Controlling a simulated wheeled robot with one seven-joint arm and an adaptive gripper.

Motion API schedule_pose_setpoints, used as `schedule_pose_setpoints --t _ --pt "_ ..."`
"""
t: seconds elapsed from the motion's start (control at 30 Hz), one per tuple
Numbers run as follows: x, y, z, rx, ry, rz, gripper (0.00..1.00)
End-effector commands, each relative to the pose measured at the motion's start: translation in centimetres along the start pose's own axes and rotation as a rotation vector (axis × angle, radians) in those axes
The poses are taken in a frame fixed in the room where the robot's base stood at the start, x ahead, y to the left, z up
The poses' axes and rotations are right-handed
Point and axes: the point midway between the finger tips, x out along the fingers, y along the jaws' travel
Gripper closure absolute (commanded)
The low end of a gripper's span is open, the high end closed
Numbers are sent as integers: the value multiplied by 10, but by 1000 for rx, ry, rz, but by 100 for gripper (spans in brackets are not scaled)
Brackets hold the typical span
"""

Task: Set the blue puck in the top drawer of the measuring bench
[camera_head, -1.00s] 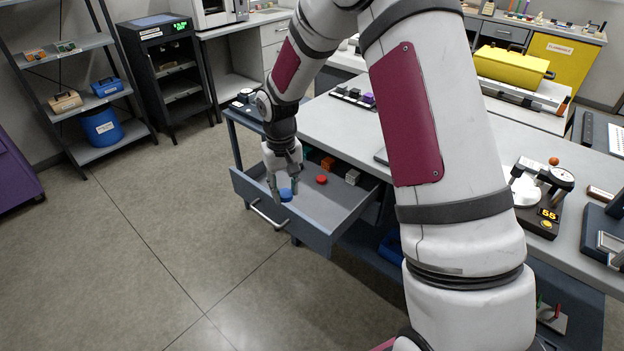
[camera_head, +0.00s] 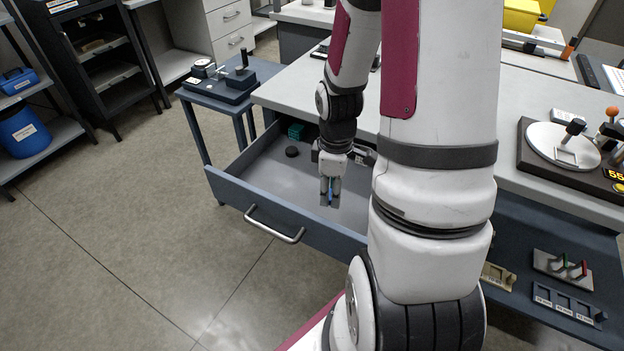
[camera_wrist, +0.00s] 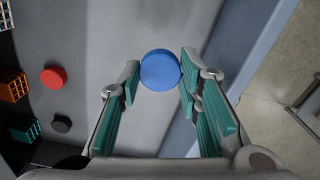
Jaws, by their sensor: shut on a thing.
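The blue puck (camera_wrist: 160,70) is round and flat. My gripper (camera_wrist: 159,77) is shut on it, with its green-padded fingers on either side, in the wrist view. In the head view my gripper (camera_head: 331,198) points down within the outline of the open drawer (camera_head: 262,206), near its front wall, and only a bit of blue shows between the fingers. I cannot tell the exact height of the puck above the drawer floor. The measuring bench (camera_head: 300,82) has a light grey top, and this drawer is pulled out below it.
The drawer holds a red puck (camera_wrist: 53,78), a black puck (camera_wrist: 61,124), an orange block (camera_wrist: 13,86), a green block (camera_wrist: 24,129) and a white block (camera_wrist: 5,16). Bare drawer floor shows between them and my gripper. A side table with an instrument (camera_head: 222,80) stands left of the bench.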

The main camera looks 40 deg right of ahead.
Motion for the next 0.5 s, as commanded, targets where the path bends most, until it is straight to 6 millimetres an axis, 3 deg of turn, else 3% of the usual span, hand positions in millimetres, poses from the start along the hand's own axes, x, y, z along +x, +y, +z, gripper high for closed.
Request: schedule_pose_setpoints --t 0.03,0.1,0.27,0.37,0.5 --pt "13 -3 11 -24 -1 0 86" --pt "20 -8 24 -67 0 1 86" --pt "28 -16 38 -124 1 2 86" --pt "30 -12 34 -138 1 3 86" --pt "32 8 10 -143 1 5 86"
